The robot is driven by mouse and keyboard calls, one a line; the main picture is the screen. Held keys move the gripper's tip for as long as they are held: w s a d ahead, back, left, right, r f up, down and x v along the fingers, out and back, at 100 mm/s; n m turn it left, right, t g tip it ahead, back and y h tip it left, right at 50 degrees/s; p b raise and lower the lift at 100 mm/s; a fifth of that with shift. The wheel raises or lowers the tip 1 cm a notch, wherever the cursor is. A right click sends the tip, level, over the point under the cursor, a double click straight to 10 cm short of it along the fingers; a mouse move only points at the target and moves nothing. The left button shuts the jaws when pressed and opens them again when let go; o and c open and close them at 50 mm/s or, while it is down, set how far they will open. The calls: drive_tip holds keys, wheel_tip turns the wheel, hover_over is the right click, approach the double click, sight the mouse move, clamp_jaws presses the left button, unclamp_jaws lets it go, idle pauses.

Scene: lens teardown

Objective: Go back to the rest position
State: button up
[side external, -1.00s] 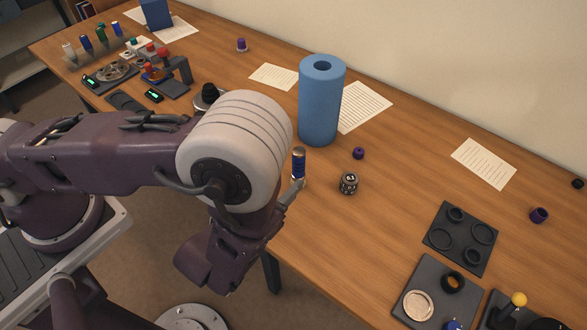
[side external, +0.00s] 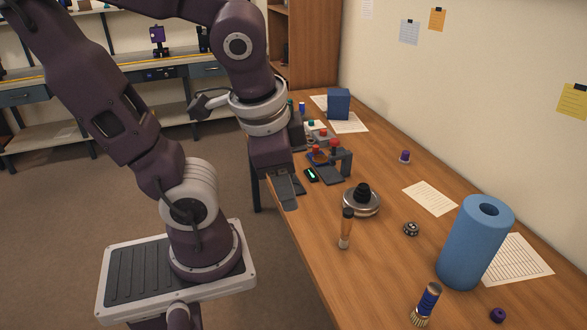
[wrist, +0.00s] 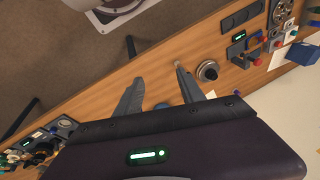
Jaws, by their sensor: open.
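My gripper (side external: 287,190) hangs over the left edge of the wooden table (side external: 300,262) in the side external view, its fingers pointing down. In the wrist view my gripper (wrist: 158,88) shows two grey fingers spread wide apart with nothing between them. It is open and touches no object that I can see. A brush with an orange-brown handle (side external: 346,228) stands on the table to the right of and in front of the gripper. A silver disc with a black knob (side external: 361,199) sits behind that brush.
A tall blue cylinder (side external: 475,242) and a blue-handled brush (side external: 428,302) stand at the near right. A grey stand with red-topped parts (side external: 330,160) is just right of the gripper. A shelf bench (side external: 165,72) stands at the back.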

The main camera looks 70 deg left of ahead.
drive_tip(key=d+r+n+t, duration=0.1)
drive_tip(key=r+n+t+h, duration=0.1)
drive_tip(key=d+r+h, duration=0.1)
drive_tip(key=shift+w+d+r+n+t, duration=0.2)
drive_tip(key=shift+d+r+n+t, duration=0.1)
drive_tip(key=shift+r+n+t, duration=0.1)
idle(0.9)
